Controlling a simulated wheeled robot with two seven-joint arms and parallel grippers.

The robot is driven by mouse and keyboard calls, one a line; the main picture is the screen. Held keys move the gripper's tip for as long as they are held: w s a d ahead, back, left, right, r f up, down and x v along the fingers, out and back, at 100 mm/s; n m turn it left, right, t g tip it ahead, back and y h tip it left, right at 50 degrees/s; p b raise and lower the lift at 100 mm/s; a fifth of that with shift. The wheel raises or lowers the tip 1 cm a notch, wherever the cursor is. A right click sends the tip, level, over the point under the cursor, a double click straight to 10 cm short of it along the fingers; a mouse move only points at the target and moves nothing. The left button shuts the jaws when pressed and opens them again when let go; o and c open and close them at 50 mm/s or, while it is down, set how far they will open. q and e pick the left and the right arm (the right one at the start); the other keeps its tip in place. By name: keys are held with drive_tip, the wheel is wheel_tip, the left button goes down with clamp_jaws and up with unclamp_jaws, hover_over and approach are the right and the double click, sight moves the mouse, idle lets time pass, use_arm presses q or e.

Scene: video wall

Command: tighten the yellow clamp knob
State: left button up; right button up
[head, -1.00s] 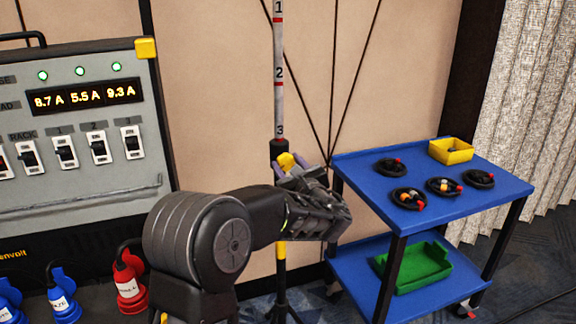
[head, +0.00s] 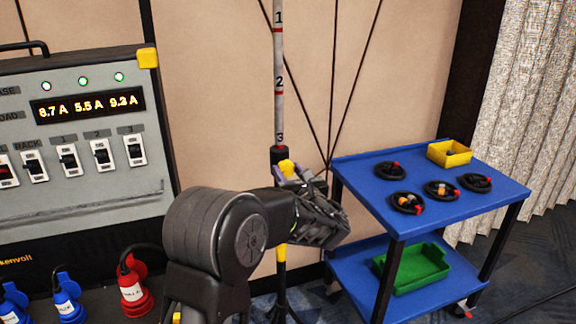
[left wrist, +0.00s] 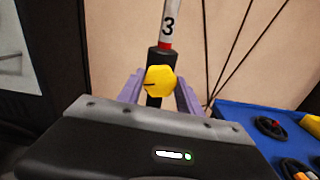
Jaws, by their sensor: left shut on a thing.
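The yellow clamp knob (left wrist: 161,81) sits on the black collar (left wrist: 158,60) of an upright pole (head: 279,85) marked 1, 2 and 3. In the left wrist view a dark line shows on the knob's left side. My left gripper (head: 288,172) is at the knob, with its purple fingers on either side of it, shut on it. In the left wrist view its fingers (left wrist: 159,90) flank the knob. In the head view the knob (head: 287,166) is partly hidden by the fingers. My right gripper is not in view.
A blue cart (head: 470,208) stands right of the pole, with several black cable coils and a yellow bin (head: 449,153) on top. A green tray (head: 415,268) lies on its lower shelf. A grey power panel (head: 95,110) with switches stands at left.

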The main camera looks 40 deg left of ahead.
use_arm(q)
drive_tip(key=m+p, duration=0.6)
drive_tip(key=p, duration=0.1)
drive_tip(key=m+p, duration=0.3)
drive_tip(key=p, duration=0.1)
drive_tip(key=shift+d+r, duration=0.1)
drive_tip(key=shift+r, duration=0.2)
drive_tip(key=m+p, duration=0.6)
drive_tip(key=p, duration=0.1)
drive_tip(key=shift+f+m, duration=0.1)
drive_tip(key=shift+m, duration=0.2)
drive_tip(key=shift+w+f+m+p, duration=0.1)
drive_tip(key=shift+f+m+p, duration=0.05)
drive_tip(key=shift+m+p, duration=0.9)
drive_tip(key=shift+f+m, duration=0.1)
drive_tip(key=shift+m, duration=1.25)
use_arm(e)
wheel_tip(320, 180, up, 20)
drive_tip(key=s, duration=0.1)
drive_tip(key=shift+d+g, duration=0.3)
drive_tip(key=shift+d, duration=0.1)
use_arm(q)
drive_tip(key=o, duration=1.4)
drive_tip(key=shift+c, duration=0.2)
